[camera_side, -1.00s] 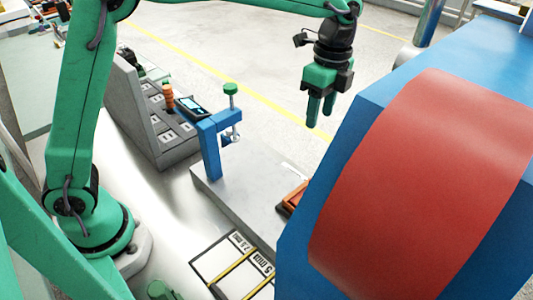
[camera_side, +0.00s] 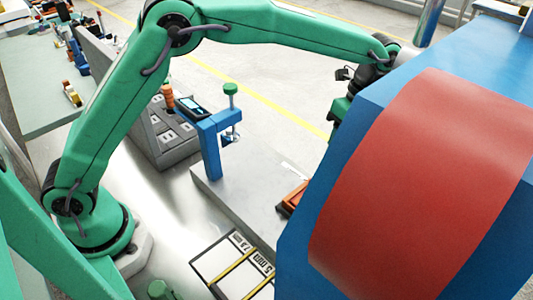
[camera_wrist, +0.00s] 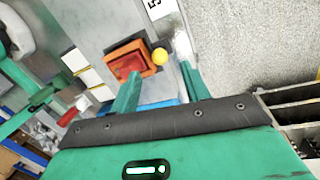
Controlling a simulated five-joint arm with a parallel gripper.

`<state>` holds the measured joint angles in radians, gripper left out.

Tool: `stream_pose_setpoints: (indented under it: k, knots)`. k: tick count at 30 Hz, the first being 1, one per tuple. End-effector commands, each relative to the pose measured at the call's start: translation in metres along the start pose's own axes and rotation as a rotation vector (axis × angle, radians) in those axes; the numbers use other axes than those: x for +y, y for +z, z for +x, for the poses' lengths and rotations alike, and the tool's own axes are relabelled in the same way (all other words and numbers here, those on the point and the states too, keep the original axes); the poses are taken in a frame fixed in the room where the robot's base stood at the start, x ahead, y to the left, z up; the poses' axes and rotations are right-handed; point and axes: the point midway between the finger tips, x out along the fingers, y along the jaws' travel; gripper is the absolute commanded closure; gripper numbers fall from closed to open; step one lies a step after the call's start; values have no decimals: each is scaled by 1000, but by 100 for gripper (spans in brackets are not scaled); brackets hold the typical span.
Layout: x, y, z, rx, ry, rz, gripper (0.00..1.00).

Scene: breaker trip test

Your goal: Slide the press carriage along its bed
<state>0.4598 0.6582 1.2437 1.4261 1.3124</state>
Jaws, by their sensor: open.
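A blue bracket (camera_side: 212,140) with a green knob stands upright on a flat grey slab (camera_side: 225,195) in the side view. An orange-red block (camera_side: 291,198) lies on the slab, partly hidden by the large blue body. In the wrist view an orange-red block (camera_wrist: 130,60) has a yellow ball (camera_wrist: 160,57) at its right side. I cannot tell for sure which part is the press carriage. My gripper (camera_wrist: 159,70) is open and empty, its fingers spread in the wrist view near the block and ball. In the side view it is mostly hidden behind the blue body.
A large blue body with a red curved panel (camera_side: 430,170) fills the right of the side view. A grey stepped console (camera_side: 160,140) stands left of the bracket. A white card with yellow strips (camera_side: 232,268) lies in front of the slab.

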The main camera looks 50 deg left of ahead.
Motion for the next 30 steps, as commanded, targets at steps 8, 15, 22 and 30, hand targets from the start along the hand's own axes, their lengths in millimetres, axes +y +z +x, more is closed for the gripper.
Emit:
stream_pose_setpoints:
  k: [8,15,22,30]
  knots:
    - [1,-2,34,-1,2,0,54]
    - [1,-3,58,-2,1,0,54]
    - [1,-3,64,-1,-1,0,54]
    - [1,-3,64,-1,-1,0,69]
